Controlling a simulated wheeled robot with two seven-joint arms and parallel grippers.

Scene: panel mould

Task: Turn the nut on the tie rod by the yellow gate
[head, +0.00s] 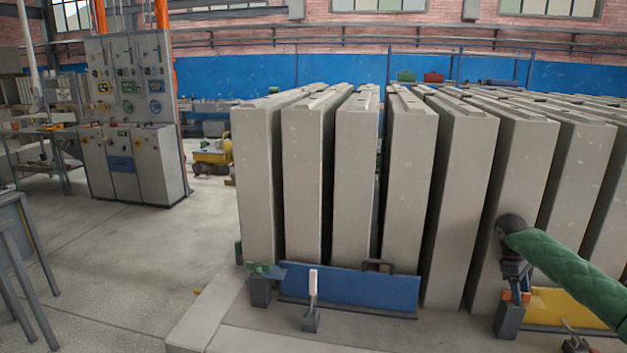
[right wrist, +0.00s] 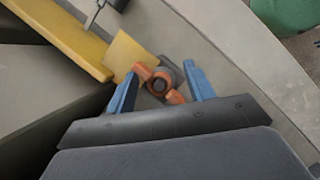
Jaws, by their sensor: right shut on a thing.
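The yellow gate (head: 565,306) stands low at the foot of the panels at the right of the head view; it also shows at the upper left of the right wrist view (right wrist: 58,42). The orange nut (right wrist: 142,70) has lugs and sits around the dark end of the tie rod (right wrist: 159,85), beside the gate. My right gripper (right wrist: 160,84) has its blue fingers on both sides of the nut and is shut on it. In the head view the right gripper (head: 515,286) points down at the nut, mostly hiding it. My left gripper is not in view.
Tall grey concrete panels (head: 260,185) stand in a row behind the gates. A blue gate (head: 350,287) with a dark handle and a white-handled lever (head: 312,288) are at the left. The grey ledge in front of the blue gate is mostly clear.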

